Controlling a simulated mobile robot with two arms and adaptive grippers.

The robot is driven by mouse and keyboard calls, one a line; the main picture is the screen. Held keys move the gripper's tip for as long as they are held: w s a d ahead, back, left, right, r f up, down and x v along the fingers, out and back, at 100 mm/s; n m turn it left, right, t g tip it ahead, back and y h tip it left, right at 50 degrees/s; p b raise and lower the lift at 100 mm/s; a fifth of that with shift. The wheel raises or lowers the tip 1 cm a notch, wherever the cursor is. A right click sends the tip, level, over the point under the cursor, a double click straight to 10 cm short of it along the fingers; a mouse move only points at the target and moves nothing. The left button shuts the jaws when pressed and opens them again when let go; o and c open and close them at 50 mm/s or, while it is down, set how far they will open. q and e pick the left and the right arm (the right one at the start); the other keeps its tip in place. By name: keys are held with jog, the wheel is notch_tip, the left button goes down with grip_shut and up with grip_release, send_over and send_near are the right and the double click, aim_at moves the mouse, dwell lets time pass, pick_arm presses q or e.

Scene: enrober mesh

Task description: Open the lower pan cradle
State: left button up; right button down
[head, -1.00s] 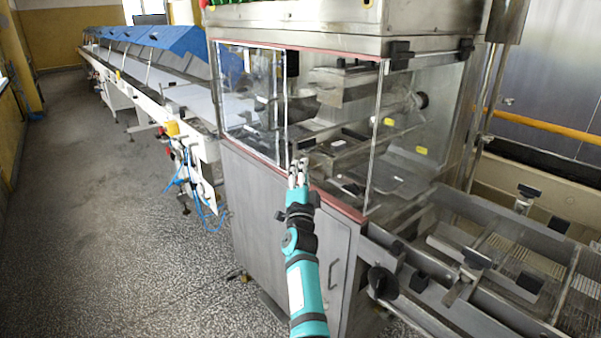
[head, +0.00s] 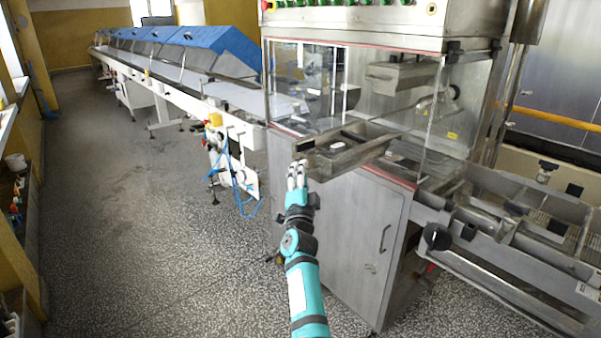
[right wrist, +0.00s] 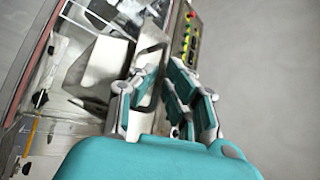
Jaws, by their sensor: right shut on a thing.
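The lower pan cradle (head: 352,154) is a grey metal frame like a shallow drawer. In the head view it sticks out of the glass-sided machine past its front edge. My right gripper (head: 297,170) is at the cradle's outer left end, shut on it. The exact grip spot is hidden behind the fingers. In the right wrist view the gripper (right wrist: 165,100) shows its teal and grey fingers close up, against the machine's metal parts. My left gripper is not in view.
The machine's clear panes (head: 395,110) stand around the cradle opening, above a steel cabinet (head: 355,235). A long conveyor with blue covers (head: 215,45) runs to the back left. A metal mesh conveyor frame (head: 530,235) is at the right. The speckled floor (head: 140,240) at left is clear.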

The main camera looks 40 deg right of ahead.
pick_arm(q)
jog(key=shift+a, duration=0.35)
pick_arm(e)
jog(key=shift+w+a, duration=0.1)
jog(key=shift+a, duration=0.2)
jog(key=c, duration=1.7)
grip_release()
jog(key=shift+a, duration=0.2)
